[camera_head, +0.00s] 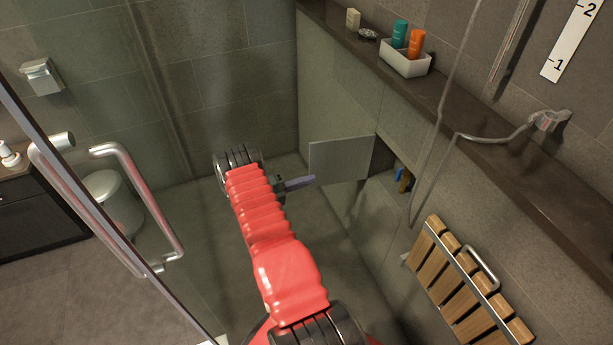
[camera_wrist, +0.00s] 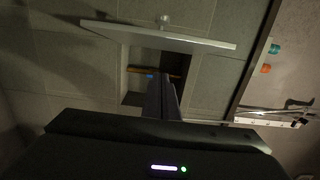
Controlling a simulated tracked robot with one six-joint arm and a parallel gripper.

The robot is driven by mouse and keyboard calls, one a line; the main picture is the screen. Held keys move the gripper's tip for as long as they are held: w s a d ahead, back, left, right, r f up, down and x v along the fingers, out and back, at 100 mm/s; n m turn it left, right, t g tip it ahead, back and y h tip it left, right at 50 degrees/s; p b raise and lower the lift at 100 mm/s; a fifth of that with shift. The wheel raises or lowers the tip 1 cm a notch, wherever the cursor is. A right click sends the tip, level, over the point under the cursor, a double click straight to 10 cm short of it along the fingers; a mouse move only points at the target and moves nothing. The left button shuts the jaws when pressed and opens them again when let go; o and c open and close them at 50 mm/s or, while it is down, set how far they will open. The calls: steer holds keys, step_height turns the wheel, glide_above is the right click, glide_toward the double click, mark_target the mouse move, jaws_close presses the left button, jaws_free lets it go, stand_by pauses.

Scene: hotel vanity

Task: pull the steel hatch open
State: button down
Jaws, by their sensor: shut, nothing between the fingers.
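The steel hatch (camera_head: 340,160) is a flat grey panel that stands swung out from the low wall, uncovering a dark recess (camera_head: 383,158). In the wrist view the hatch (camera_wrist: 155,36) shows nearly edge-on, with a round knob (camera_wrist: 163,20) on its far face. My gripper (camera_head: 300,183) is shut and empty, its fingertips near the hatch's lower free edge in the head view. In the wrist view my gripper (camera_wrist: 162,97) points toward the recess, on the panel's inner side. I cannot tell whether the fingers touch the panel.
A brown item (camera_head: 405,181) and a blue item (camera_head: 398,174) show in the recess. A slatted wooden seat (camera_head: 466,285) is on the wall at right. A shower hose (camera_head: 439,120) hangs near the recess. A ledge above holds a white tray (camera_head: 404,65) with bottles. Glass with handles stands left.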

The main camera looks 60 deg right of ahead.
steer(key=w+a, duration=0.4)
steer(key=w, duration=0.5)
steer(key=shift+a, duration=0.1)
stand_by(0.3)
